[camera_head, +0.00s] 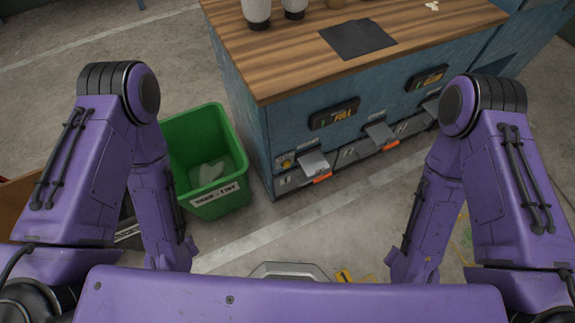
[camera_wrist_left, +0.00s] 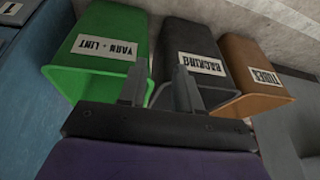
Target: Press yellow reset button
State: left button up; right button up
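A small yellow spot, perhaps the yellow reset button (camera_head: 286,161), shows on the front of the blue cabinet (camera_head: 262,130), left of a metal chute with an orange lip (camera_head: 315,165). It is too small to make out clearly. My left gripper (camera_wrist_left: 160,88) is open and empty in the left wrist view, its two fingers apart in front of the bins. In the head view both my purple arms hang down, and their grippers are hidden low behind my body. Neither arm is at the cabinet.
A green bin (camera_head: 240,157) labelled yarn and lint stands left of the cabinet. A dark bin (camera_wrist_left: 195,40) and a brown bin (camera_wrist_left: 250,60) stand beside it. The wooden top (camera_head: 290,70) carries cups and a dark sheet (camera_head: 357,38).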

pick_arm(q)
grip_shut()
